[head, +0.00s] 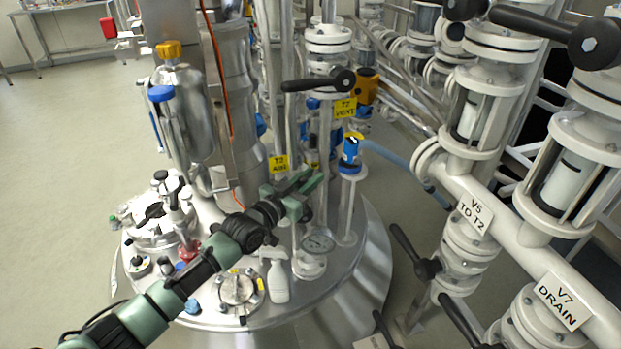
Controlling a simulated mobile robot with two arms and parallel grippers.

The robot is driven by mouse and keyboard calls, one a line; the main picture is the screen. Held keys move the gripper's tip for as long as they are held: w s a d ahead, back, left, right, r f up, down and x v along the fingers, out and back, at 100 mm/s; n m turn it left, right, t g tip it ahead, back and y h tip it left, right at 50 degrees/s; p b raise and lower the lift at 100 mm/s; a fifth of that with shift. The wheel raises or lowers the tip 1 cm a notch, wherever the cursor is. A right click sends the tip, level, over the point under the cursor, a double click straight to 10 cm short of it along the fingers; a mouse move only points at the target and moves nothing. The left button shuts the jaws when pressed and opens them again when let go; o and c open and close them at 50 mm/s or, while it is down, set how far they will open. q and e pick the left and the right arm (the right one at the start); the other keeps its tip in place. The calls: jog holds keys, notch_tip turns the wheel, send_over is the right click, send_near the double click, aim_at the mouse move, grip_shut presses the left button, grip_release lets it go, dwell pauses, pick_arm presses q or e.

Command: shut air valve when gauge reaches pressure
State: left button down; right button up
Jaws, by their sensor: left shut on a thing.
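The yellow T2 AIR tag (278,163) hangs on the reactor's top pipework, just above and left of my left gripper (304,186). My left gripper reaches in from the lower left and is shut beside a thin upright pipe below the tag. What it grips is mostly hidden by the fingers; it appears to be the air valve's handle. The round pressure gauge (318,243) sits on the reactor lid just below the gripper. Its dial faces up, but the needle is too small to read. My right gripper is out of view.
A white spray bottle (278,275) stands on the reactor lid (345,270) below my arm. A T2 VENT tag (345,108) and a black lever (318,83) are above. A blue-capped fitting (350,152) stands right. White V5 and V7 piping (510,235) crowds the right side.

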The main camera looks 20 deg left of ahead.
pick_arm(q)
jog(key=w+d+f+m+g+y+p, duration=0.3)
jog(key=d+f+g+p, duration=0.1)
jog(key=p, duration=0.6)
jog(key=shift+w+d+m+g+y, duration=0.2)
jog(key=shift+d+m+g+y, duration=0.15)
jog(key=shift+d+g, duration=0.4)
jog(key=shift+f, duration=0.15)
jog(key=c, duration=1.3)
grip_release()
jog(key=shift+a, duration=0.1)
jog(key=shift+v, duration=3.8)
